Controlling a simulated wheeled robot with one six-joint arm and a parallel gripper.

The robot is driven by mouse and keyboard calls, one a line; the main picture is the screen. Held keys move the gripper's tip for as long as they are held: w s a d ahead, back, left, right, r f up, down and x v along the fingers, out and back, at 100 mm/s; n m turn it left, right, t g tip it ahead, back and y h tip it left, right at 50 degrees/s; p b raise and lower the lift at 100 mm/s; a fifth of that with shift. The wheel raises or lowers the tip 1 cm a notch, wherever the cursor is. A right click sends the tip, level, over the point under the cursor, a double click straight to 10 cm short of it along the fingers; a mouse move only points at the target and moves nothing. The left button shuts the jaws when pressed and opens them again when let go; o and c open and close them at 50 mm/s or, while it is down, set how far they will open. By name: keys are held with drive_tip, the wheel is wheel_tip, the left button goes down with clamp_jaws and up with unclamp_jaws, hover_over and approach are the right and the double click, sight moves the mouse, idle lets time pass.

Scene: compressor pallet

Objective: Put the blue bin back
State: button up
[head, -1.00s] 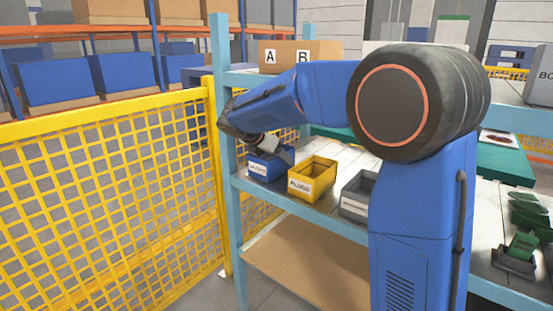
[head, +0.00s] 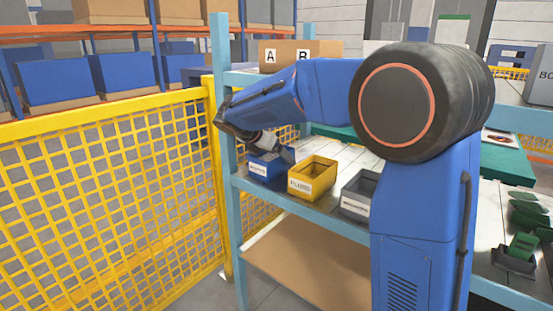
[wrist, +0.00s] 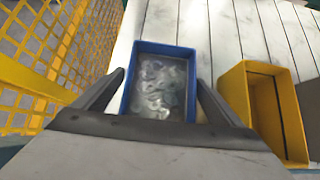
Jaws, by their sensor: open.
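The blue bin (head: 264,168) stands on the shelf board at its left end, beside the yellow bin. In the wrist view the blue bin (wrist: 192,88) is upright and holds a heap of small grey shiny parts. My gripper (wrist: 158,88) is open, with one finger on each side of the blue bin near its close end. The fingers look apart from its walls, though I cannot tell their height against its rim. In the head view my gripper (head: 282,152) is just above and behind the blue bin, partly hidden by it and my wrist.
A yellow bin (head: 312,178) stands close to the right of the blue one, and a grey bin (head: 357,205) further right. A blue-grey shelf post (head: 226,150) and yellow mesh fence (head: 110,200) lie to the left. Boxes marked A and B (head: 300,53) sit above.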

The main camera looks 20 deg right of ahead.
drive_tip(key=v, duration=1)
drive_tip(key=shift+s+a+r, duration=0.15)
drive_tip(key=shift+a+r, duration=0.05)
drive_tip(key=shift+r, duration=0.05)
drive_tip(key=shift+a, duration=0.1)
